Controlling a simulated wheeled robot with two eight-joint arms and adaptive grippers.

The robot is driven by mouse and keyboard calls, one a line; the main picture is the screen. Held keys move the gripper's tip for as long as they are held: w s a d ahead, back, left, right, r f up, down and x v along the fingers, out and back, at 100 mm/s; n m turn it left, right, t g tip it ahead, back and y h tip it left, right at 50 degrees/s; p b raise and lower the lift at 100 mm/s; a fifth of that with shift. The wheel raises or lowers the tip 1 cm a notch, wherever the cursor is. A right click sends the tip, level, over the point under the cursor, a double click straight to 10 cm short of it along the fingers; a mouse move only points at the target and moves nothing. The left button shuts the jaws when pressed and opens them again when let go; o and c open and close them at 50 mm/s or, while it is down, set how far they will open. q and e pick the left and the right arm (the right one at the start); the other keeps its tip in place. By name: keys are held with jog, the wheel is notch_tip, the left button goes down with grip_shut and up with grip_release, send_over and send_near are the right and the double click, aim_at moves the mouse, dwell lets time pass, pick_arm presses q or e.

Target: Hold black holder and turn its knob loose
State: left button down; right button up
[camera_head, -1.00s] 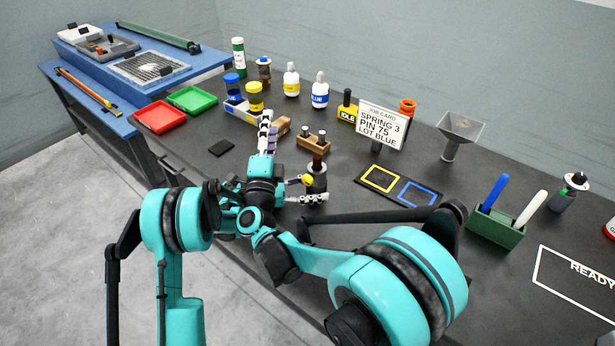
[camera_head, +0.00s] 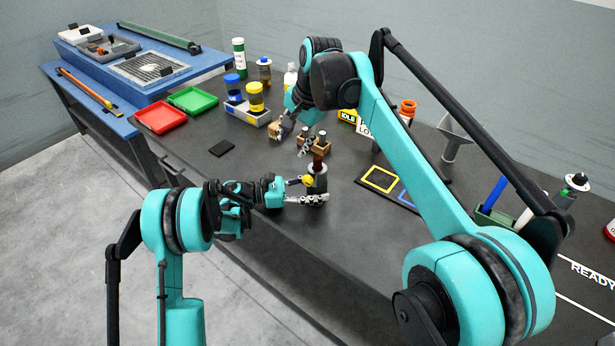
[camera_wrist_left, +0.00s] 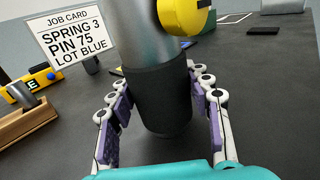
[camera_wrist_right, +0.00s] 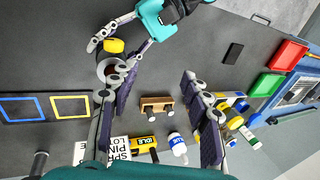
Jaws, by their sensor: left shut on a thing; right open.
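The black holder (camera_head: 317,183) stands upright on the dark table, with a brown-topped metal part rising from it and a yellow knob (camera_head: 307,180) on its side. My left gripper (camera_head: 318,198) is shut around the holder low down. In the left wrist view its fingers lie on both sides of the black body (camera_wrist_left: 160,100), below the yellow knob (camera_wrist_left: 184,14). My right gripper (camera_head: 292,140) is open and empty, above the table behind the holder. In the right wrist view, the holder (camera_wrist_right: 108,68) and knob (camera_wrist_right: 113,45) show beside its left finger, outside the gap.
A wooden block with pegs (camera_wrist_right: 156,103) lies below my right gripper's gap. Bottles, the job card (camera_wrist_left: 75,40) and a mat with yellow and blue squares (camera_head: 380,180) stand or lie around. Red (camera_head: 160,118) and green trays and a black pad (camera_head: 221,148) are at left.

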jog(key=g+h, duration=0.1)
jog(key=g, duration=0.1)
send_near(307, 177)
jog(key=shift+m, duration=0.4)
jog(key=f, duration=0.3)
jog(key=a+f, duration=0.1)
jog(key=f, duration=0.5)
jog(key=shift+w+a+f, duration=0.25)
jog(key=shift+f, duration=0.15)
jog(key=shift+c, duration=0.4)
grip_shut()
